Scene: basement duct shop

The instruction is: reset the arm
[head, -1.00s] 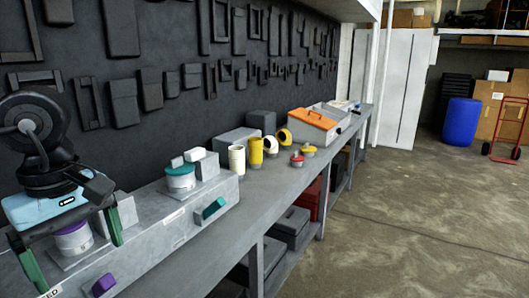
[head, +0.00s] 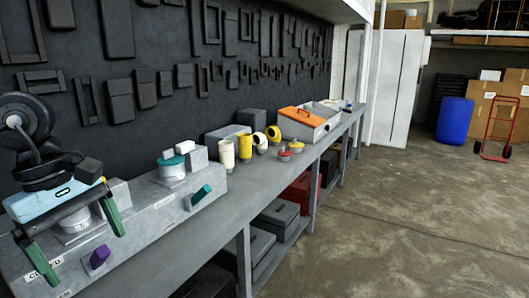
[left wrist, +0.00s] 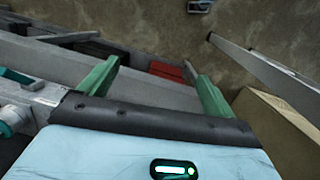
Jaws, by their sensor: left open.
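My left gripper (head: 84,258) is open, its two green fingers spread apart and pointing down over the near end of the grey metal box on the bench. Its pale blue body hides part of a white jar (head: 75,222) behind it. My right gripper is in neither view.
Cups (head: 227,154) and an orange-lidded case (head: 300,118) stand farther along the bench. Open floor (head: 400,220) lies to the right.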

